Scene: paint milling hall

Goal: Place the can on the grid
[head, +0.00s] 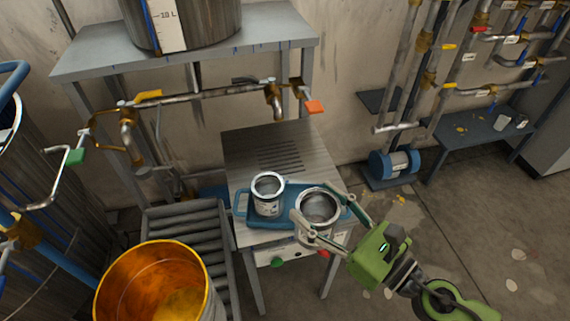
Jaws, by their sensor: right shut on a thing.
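My right gripper (315,206) comes in from the lower right, its fingers on either side of an open metal can (318,207), shut on it. The can is upright, at the right end of a blue tray (241,205); I cannot tell whether it touches the tray. A second open can (268,196) with a pale label stands on the tray to the left. The grid (280,155), a set of dark slots in the metal table top (240,145), lies behind the tray and is bare. My left gripper is not in view.
Pipes with a red-orange valve handle (314,107) run above the table's back. A shelf (270,25) holds a large vessel (190,20). A roller conveyor (185,240) and an orange-lined drum (155,285) stand at left. Floor at right is open.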

